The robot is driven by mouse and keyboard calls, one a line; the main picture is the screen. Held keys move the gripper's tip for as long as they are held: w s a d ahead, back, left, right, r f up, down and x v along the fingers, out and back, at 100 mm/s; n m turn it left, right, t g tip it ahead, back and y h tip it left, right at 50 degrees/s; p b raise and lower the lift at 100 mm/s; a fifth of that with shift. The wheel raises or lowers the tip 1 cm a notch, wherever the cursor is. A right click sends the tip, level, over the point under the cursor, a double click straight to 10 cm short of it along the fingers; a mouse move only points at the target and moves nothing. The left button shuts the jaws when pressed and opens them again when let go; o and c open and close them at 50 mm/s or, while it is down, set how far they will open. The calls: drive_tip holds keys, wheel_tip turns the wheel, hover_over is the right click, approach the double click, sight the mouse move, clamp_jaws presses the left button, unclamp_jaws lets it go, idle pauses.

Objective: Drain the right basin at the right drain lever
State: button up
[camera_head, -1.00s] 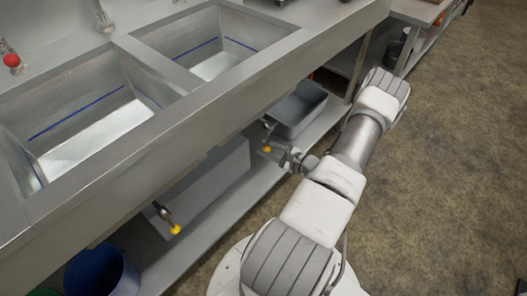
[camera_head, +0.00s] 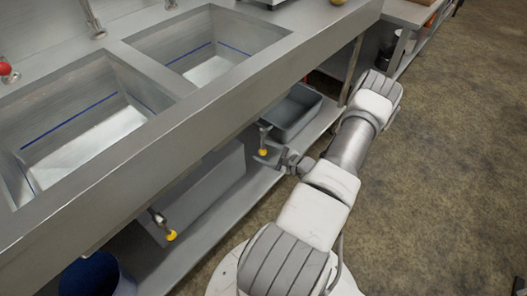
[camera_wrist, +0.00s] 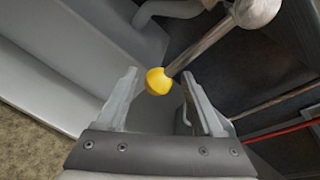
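The right drain lever, a metal rod with a yellow ball knob (camera_head: 262,152), hangs below the right basin (camera_head: 172,42). In the wrist view its yellow knob (camera_wrist: 158,81) lies between my fingertips, with the rod running up to the right. My gripper (camera_head: 266,158) is open around the knob; it also shows in the wrist view (camera_wrist: 160,86). Gaps show between the knob and both fingers. The basin has a blue line on its walls and a pale bottom; its liquid level is unclear.
The left basin (camera_head: 38,172) and its yellow-knobbed lever (camera_head: 171,235) are to the left. A grey tub (camera_head: 292,118) stands on the lower shelf behind my gripper. A blue bucket (camera_head: 88,275) is at bottom left.

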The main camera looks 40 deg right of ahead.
drive_tip(key=p+v, duration=0.3)
drive_tip(key=v, duration=1.4)
drive_tip(key=shift+s+p, duration=0.25)
drive_tip(key=shift+p, duration=0.15)
